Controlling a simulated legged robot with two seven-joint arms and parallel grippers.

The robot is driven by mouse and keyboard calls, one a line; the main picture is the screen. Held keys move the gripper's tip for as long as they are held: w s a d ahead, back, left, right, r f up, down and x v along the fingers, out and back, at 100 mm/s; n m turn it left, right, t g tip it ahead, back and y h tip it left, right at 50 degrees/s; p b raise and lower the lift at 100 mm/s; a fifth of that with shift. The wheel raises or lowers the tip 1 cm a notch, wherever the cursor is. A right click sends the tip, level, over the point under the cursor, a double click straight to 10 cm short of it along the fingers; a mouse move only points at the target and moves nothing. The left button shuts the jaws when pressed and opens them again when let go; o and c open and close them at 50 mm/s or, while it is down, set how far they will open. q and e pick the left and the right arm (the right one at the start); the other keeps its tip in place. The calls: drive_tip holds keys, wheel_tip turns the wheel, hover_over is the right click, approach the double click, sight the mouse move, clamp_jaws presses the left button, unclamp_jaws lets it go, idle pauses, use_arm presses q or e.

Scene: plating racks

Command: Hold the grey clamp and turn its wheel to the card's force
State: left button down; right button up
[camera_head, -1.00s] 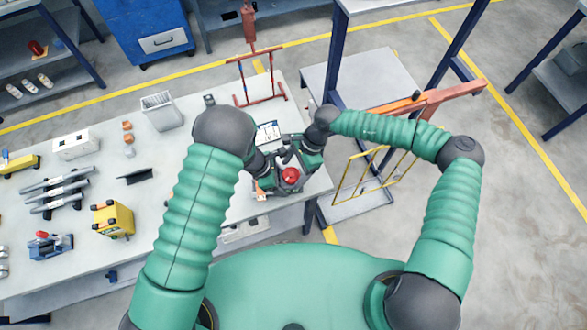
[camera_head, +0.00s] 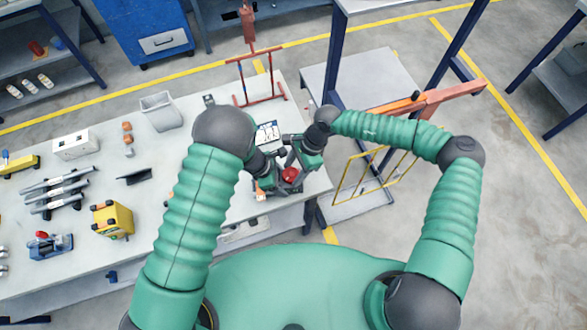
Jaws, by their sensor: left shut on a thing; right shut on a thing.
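A red wheel (camera_head: 290,174) shows between my two grippers near the table's right end. The clamp body under it is mostly hidden by the grippers, so its grey colour is hard to make out. My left gripper (camera_head: 270,182) comes in from the left and is shut on the clamp, low beside the wheel. My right gripper (camera_head: 293,166) reaches in from the upper right, shut on the wheel and covering part of it. A white card (camera_head: 268,132) with dark print stands on the table just behind the grippers; its figures are too small to read.
The table (camera_head: 160,215) also bears a blue device with a red knob (camera_head: 50,246), a yellow block (camera_head: 113,219), grey bars (camera_head: 55,190) and a grey bin (camera_head: 161,112). A red frame (camera_head: 260,90) stands behind the card. A yellow-framed rack (camera_head: 375,175) is close on the right.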

drive_tip(key=shift+w+m, duration=0.1)
drive_tip(key=shift+m, duration=0.3)
drive_tip(key=m+t, duration=0.1)
drive_tip(key=m, duration=0.1)
drive_tip(key=shift+m, duration=0.4)
drive_tip(key=m+t, duration=0.1)
drive_tip(key=m, duration=0.2)
drive_tip(key=shift+s+m+t, duration=0.25)
drive_tip(key=shift+m+t, duration=0.05)
drive_tip(key=shift+t, duration=0.1)
drive_tip(key=m, duration=0.2)
drive_tip(key=m+t+h, duration=0.1)
drive_tip(key=m, duration=0.1)
drive_tip(key=shift+s+a, duration=0.1)
drive_tip(key=shift+s, duration=0.1)
drive_tip(key=shift+m+t+h, duration=0.3)
drive_tip(key=shift+m+t, duration=0.3)
drive_tip(key=shift+m, duration=0.7)
drive_tip(key=shift+w+r, duration=0.1)
drive_tip(key=o, duration=1.1)
drive_tip(key=shift+o, duration=1.3)
drive_tip(key=shift+s+a, duration=0.1)
drive_tip(key=shift+s, duration=0.1)
